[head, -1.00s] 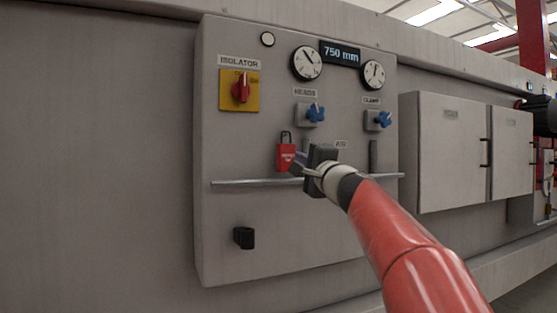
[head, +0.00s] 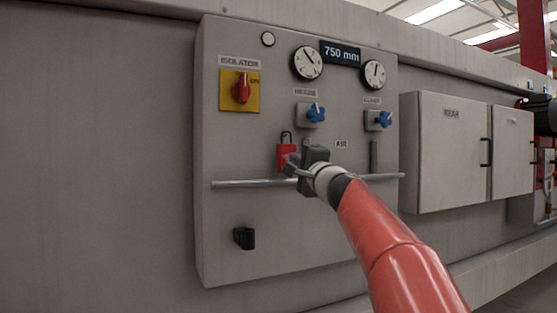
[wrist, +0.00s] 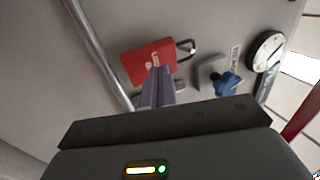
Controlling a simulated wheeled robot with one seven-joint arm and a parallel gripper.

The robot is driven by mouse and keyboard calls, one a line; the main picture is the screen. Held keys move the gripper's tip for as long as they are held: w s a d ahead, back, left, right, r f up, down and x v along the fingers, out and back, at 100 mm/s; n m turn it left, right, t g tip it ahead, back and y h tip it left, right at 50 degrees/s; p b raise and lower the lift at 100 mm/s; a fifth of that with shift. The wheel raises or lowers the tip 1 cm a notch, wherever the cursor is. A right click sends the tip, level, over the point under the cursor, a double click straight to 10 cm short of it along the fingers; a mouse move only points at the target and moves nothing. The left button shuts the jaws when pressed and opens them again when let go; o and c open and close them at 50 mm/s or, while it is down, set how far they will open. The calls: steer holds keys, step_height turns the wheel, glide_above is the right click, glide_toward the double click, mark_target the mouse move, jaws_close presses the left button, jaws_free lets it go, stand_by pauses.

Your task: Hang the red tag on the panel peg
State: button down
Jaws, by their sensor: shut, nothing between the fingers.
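The red tag (head: 286,152) is padlock-shaped with a dark loop on top. It stands upright against the grey panel (head: 225,140), just above the rail. In the wrist view the red tag (wrist: 148,62) shows white lettering, and its loop points right. My gripper (head: 292,163) is shut and empty, its purple fingertips at the tag's lower right in the head view. In the wrist view the fingertips (wrist: 160,72) overlap the tag's lower edge; I cannot tell if they touch it. I cannot tell which fitting is the peg or whether the loop is around one.
A metal rail (head: 245,183) crosses the panel below the tag. A yellow isolator plate with a red knob (head: 241,88), blue knobs (head: 312,112) and round gauges (head: 307,63) sit above. A black bracket (head: 244,238) juts out lower left. Grey cabinets (head: 445,150) stand right.

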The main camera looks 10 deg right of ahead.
steer(key=shift+w+a, duration=0.25)
steer(key=shift+w, duration=0.5)
steer(key=shift+w, duration=0.1)
steer(key=shift+w+a+p, duration=0.2)
steer(key=shift+w+p, duration=0.15)
steer(key=shift+w, duration=0.2)
steer(key=shift+w+a+p, duration=0.2)
steer(key=shift+w+p, duration=0.1)
steer(key=shift+w, duration=0.2)
steer(key=shift+s+d+b, duration=0.25)
steer(key=shift+s+b, duration=0.25)
steer(key=shift+s, duration=0.25)
steer(key=shift+s+d+b, duration=0.25)
steer(key=shift+s+b, duration=0.2)
steer(key=shift+s, duration=0.25)
stand_by(1.6)
steer(key=s+d+b, duration=0.2)
steer(key=s+b, duration=0.1)
steer(key=s, duration=0.3)
steer(key=shift+s, duration=0.3)
stand_by(0.5)
